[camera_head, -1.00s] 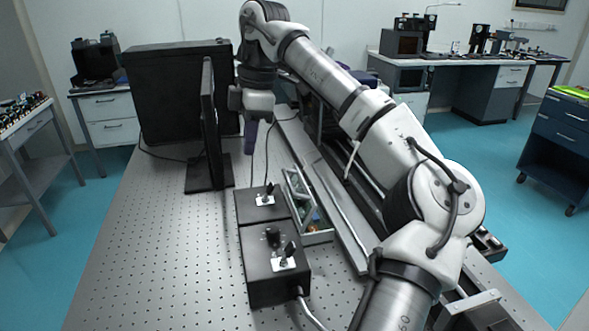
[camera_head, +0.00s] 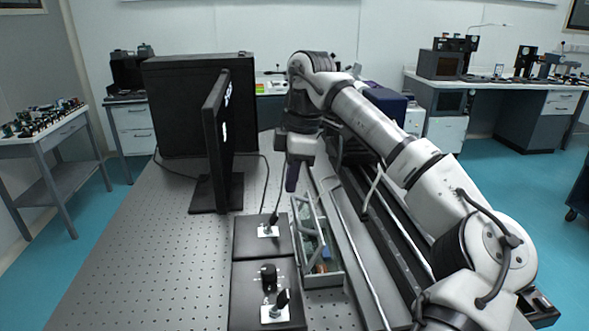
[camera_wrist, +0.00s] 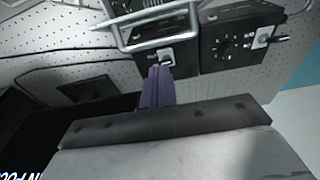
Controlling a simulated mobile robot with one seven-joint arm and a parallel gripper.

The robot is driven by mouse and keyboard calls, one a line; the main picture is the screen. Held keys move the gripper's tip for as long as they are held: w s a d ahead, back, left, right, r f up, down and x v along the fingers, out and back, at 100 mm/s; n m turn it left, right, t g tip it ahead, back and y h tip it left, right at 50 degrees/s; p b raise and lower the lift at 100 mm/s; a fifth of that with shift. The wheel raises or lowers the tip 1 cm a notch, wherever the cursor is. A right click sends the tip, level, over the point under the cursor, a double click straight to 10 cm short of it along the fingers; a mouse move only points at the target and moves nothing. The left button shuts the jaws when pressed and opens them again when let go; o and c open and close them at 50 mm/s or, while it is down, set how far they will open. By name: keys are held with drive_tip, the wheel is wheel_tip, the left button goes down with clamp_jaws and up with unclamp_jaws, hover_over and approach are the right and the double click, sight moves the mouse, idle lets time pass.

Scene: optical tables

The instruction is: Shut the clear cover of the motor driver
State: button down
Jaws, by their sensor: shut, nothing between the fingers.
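A low box with a light metal frame and clear panes (camera_head: 335,266) stands right of two black control boxes; it seems to be the motor driver. Its clear cover looks raised along one side, though its exact angle is hard to tell. Small coloured parts show inside. In the wrist view a bright metal frame (camera_wrist: 185,22) shows at the top, beyond the fingers. My gripper (camera_head: 292,188) points down with dark purple fingers, shut and empty. It hangs above and behind the box's far end, apart from it in the head view. The fingers show in the wrist view (camera_wrist: 161,72).
A monitor (camera_head: 213,140) stands left on the perforated table (camera_head: 140,240). A long dark rail (camera_head: 392,250) runs along the right. The table's left part is clear.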

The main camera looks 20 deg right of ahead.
sight(297, 226)
drive_tip(key=f, duration=0.4)
drive_tip(key=a+f, duration=0.1)
drive_tip(key=f, duration=0.1)
drive_tip(key=shift+w+p, duration=0.2)
drive_tip(key=shift+p, duration=0.2)
